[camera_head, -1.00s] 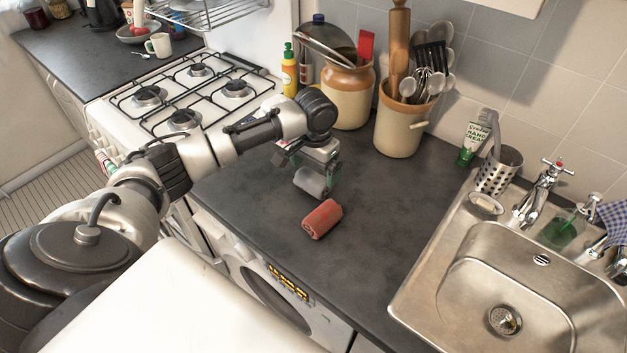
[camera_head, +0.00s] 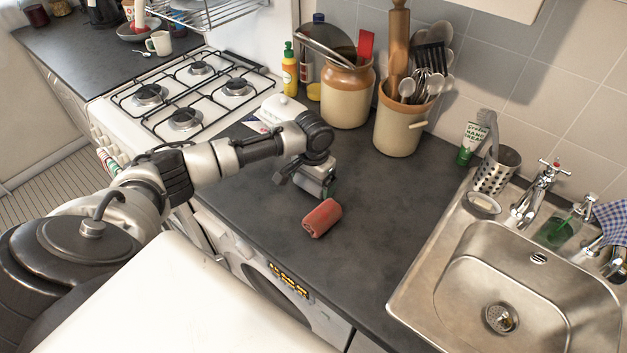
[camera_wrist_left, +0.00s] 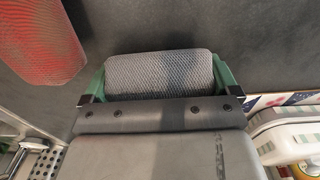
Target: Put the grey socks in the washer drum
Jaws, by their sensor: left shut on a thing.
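The grey socks (camera_wrist_left: 160,72) are a rolled, knitted bundle. In the left wrist view they lie between the two green-edged fingers of my left gripper (camera_head: 319,188), which is shut on them. In the head view the gripper is over the dark counter, just behind a red rolled bundle (camera_head: 322,218), and mostly hides the socks. The red bundle also shows in the left wrist view (camera_wrist_left: 42,42), apart from the gripper. The washer (camera_head: 325,317) is under the counter, with part of its round front (camera_head: 272,296) visible; the drum's inside is hidden. My right gripper is not in view.
The counter (camera_head: 375,225) is clear between the red bundle and the metal sink (camera_head: 420,290). Two utensil crocks (camera_head: 400,125) stand behind my left gripper. A white dish (camera_head: 283,112) stands beyond my arm, next to the gas stove (camera_head: 190,95).

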